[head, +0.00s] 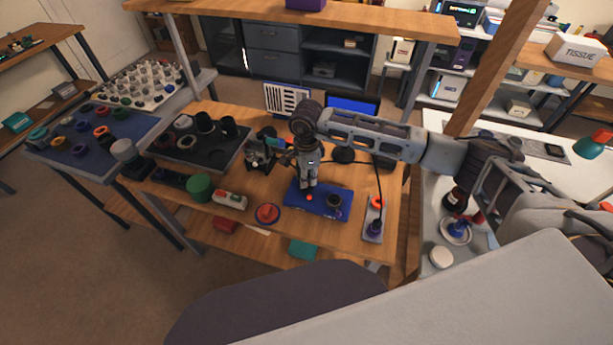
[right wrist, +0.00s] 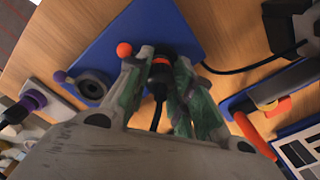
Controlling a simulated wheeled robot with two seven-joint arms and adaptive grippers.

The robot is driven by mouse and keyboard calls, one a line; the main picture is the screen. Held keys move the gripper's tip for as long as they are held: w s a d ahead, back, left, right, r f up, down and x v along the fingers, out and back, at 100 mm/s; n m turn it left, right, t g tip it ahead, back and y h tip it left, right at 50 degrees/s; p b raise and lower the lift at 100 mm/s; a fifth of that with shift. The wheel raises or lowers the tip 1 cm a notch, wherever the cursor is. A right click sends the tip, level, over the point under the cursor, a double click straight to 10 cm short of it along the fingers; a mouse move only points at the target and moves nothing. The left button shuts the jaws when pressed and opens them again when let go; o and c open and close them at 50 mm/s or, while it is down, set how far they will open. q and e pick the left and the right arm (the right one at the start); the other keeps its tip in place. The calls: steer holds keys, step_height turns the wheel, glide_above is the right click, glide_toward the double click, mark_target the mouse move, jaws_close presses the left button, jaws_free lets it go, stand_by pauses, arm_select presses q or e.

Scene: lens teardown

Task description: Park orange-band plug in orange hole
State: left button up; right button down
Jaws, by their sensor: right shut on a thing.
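My right gripper (head: 308,186) points down over the blue board (head: 321,209) on the wooden bench. In the right wrist view its fingers (right wrist: 162,84) are shut on a black plug with an orange-red band (right wrist: 160,62), and a black cable trails from the plug. An orange ball marker (head: 309,197) sits on the board beside the fingers; it also shows in the right wrist view (right wrist: 124,50). A dark ring-shaped hole (head: 334,201) with a purple marker lies on the same board, to the right in the head view. The orange hole is hidden, so I cannot tell whether the plug is in it. My left gripper is not in view.
A pale strip (head: 372,231) with orange and purple parts lies right of the board. A red-and-blue round piece (head: 267,214), a green cylinder (head: 199,187) and a black device (head: 260,152) stand to the left. A dark tray (head: 185,161) holds several black cylinders.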

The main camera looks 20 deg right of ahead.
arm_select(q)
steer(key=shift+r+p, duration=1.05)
arm_select(e)
steer(key=shift+r, duration=2.9)
stand_by(0.5)
